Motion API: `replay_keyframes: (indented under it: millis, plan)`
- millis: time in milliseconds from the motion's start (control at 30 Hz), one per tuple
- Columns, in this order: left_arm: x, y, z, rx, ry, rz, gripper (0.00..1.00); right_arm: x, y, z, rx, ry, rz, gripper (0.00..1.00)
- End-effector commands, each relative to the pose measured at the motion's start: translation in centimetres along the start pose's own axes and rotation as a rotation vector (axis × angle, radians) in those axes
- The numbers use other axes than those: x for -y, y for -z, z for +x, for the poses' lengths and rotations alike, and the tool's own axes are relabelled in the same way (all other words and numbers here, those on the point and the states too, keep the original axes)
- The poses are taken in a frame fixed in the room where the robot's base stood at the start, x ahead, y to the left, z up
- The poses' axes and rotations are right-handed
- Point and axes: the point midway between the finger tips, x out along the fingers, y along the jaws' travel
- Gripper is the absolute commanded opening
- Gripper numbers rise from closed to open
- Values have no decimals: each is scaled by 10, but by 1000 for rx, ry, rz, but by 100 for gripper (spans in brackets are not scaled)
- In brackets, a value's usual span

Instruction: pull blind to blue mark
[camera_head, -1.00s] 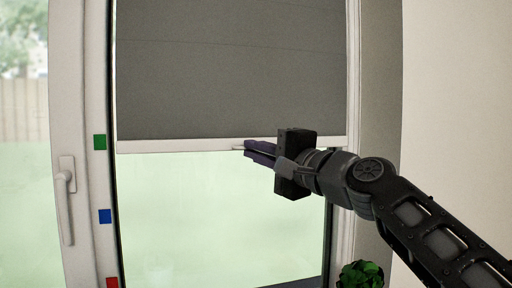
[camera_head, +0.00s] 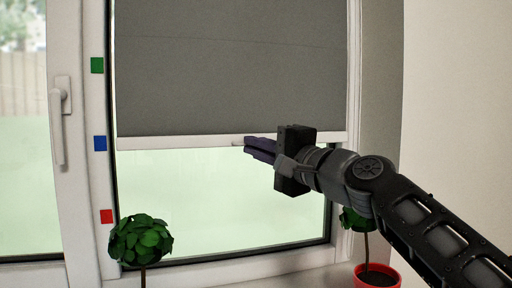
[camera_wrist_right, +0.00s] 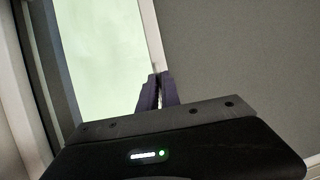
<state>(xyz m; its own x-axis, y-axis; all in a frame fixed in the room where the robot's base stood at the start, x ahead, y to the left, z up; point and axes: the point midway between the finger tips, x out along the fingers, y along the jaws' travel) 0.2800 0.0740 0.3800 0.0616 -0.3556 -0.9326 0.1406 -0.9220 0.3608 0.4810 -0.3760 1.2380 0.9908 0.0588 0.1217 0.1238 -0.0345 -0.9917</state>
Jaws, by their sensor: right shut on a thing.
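The grey blind (camera_head: 230,70) hangs over the right window pane. Its white bottom bar (camera_head: 180,142) runs level across the pane, at about the height of the blue mark (camera_head: 100,143) on the frame to the left. The green mark (camera_head: 97,65) is above that and the red mark (camera_head: 106,216) below. My right gripper (camera_head: 246,145) is shut at the middle of the bottom bar, on its small pull tab, mostly hidden by the fingers. In the right wrist view the closed fingertips (camera_wrist_right: 158,82) meet the bar (camera_wrist_right: 149,35). My left gripper is out of view.
A window handle (camera_head: 60,125) is on the left frame. A leafy round plant (camera_head: 140,240) stands at the lower left, and another in a red pot (camera_head: 377,276) stands below my right arm. The glass below the bar is clear.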

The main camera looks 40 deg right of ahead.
Motion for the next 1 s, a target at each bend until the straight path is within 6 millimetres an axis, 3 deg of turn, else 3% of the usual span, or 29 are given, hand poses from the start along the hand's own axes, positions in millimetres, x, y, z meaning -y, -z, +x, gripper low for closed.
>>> replay_keyframes:
  millis: [267,600,767,1000]
  plan:
    - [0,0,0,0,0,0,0,1,0,0,0,1,0,28]
    - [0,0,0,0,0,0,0,1,0,-4,-1,2,0,29]
    - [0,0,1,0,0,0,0,1,0,-21,-2,4,-1,29]
    - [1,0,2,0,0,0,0,1,1,-61,-3,4,-1,29]
